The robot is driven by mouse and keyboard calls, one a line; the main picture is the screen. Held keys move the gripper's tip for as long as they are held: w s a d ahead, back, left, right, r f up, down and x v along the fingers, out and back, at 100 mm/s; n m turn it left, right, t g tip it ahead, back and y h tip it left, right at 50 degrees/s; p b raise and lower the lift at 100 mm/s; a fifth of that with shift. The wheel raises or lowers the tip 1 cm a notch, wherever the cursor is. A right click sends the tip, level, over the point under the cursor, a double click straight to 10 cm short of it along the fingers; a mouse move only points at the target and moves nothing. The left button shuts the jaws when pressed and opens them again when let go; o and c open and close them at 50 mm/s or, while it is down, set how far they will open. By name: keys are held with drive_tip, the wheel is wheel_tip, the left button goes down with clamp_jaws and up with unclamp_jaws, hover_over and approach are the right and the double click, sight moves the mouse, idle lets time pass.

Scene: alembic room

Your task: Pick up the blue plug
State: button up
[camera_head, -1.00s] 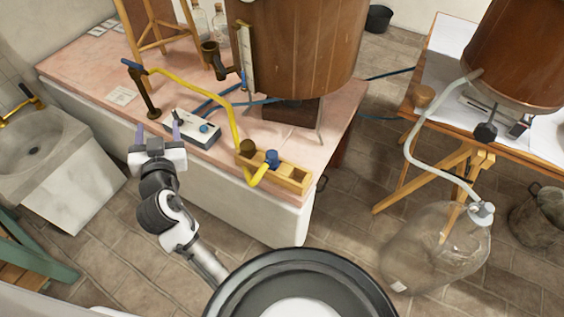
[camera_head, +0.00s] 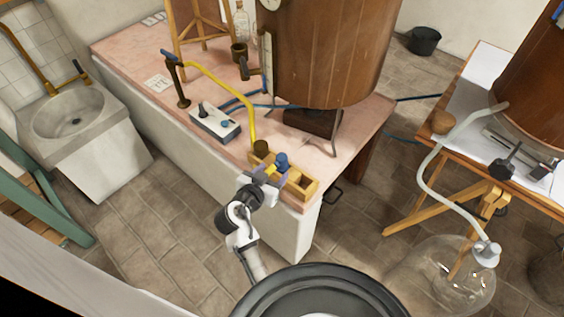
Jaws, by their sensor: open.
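The blue plug (camera_head: 282,158) stands upright in the small wooden tray (camera_head: 308,188) at the front corner of the pink-topped bench. A brown plug (camera_head: 261,147) stands left of it in the same tray. My gripper (camera_head: 269,174) is open at the near edge of the tray, just in front of the blue plug and slightly left of it. I cannot tell whether it touches anything. The fingers hide part of the tray and the lower end of the yellow hose (camera_head: 248,108).
A control box (camera_head: 215,123) stands left of the tray, and a large wooden vat (camera_head: 325,60) rises behind. A glass carboy (camera_head: 445,275) stands on the floor at right, beside a trestle table (camera_head: 462,150).

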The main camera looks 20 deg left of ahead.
sight(277, 166)
drive_tip(key=p+x, duration=0.1)
drive_tip(key=x, duration=0.3)
drive_tip(key=p+x, duration=0.1)
drive_tip(key=x, duration=0.3)
drive_tip(key=shift+a+f, duration=0.15)
drive_tip(key=shift+a, duration=0.1)
drive_tip(key=shift+c, duration=0.3)
drive_tip(key=c, duration=1)
drive_tip(key=shift+c, duration=0.2)
wheel_tip(277, 166, up, 20)
drive_tip(key=b, duration=0.1)
drive_tip(key=shift+b, duration=0.3)
